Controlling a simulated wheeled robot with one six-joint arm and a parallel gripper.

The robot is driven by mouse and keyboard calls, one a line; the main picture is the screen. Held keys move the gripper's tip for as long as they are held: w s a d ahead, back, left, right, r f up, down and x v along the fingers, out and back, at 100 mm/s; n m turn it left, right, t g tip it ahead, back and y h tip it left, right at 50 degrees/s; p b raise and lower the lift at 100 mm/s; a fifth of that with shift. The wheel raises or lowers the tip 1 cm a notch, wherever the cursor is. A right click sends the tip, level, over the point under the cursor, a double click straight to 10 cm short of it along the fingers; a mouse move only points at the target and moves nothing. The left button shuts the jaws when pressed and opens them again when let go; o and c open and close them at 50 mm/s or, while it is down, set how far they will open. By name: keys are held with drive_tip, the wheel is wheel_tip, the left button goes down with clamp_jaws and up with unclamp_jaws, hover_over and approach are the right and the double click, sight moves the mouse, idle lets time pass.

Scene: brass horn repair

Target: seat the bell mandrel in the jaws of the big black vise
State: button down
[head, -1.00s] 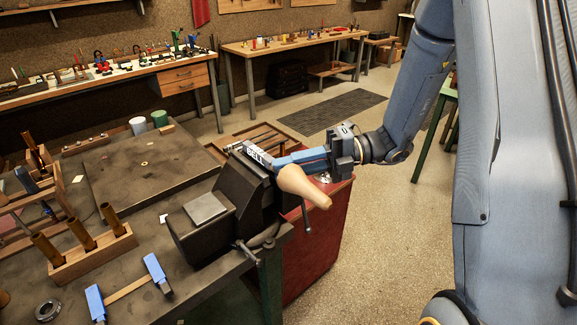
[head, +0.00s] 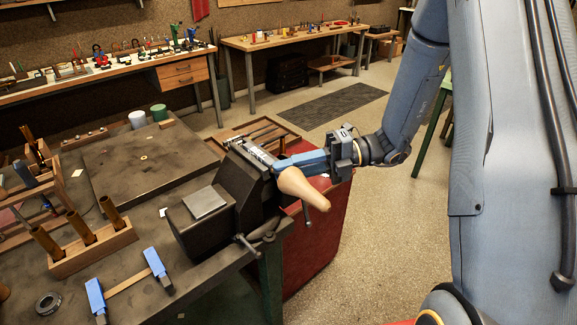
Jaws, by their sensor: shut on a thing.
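The big black vise (head: 222,213) stands at the near right corner of the workbench, with its jaws (head: 258,155) at its upper right. The bell mandrel (head: 303,188) is a smooth, pale tan, tapered piece right beside the jaws, its narrow end pointing down and right. My gripper (head: 288,164) reaches in from the right with blue fingers, shut on the mandrel at its upper end, close against the jaws. The fingers and the jaws hide that end, so I cannot tell whether the mandrel is between the jaws or only next to them.
A wooden rack with brass tubes (head: 95,252) and a blue-ended tool (head: 128,284) lie left of the vise. A red cabinet (head: 325,235) stands below my gripper. A flat dark plate (head: 140,165) lies behind. Open floor (head: 385,240) is at right.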

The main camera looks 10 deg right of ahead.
drive_tip(key=shift+f, duration=0.4)
drive_tip(key=shift+p, duration=1.05)
idle(1.5)
drive_tip(key=c, duration=1.5)
unclamp_jaws()
drive_tip(key=shift+c, duration=0.2)
drive_tip(key=d+r+b, duration=0.1)
drive_tip(key=d+b, duration=0.2)
drive_tip(key=d, duration=0.4)
drive_tip(key=shift+w+d, duration=0.3)
drive_tip(key=shift+d, duration=0.1)
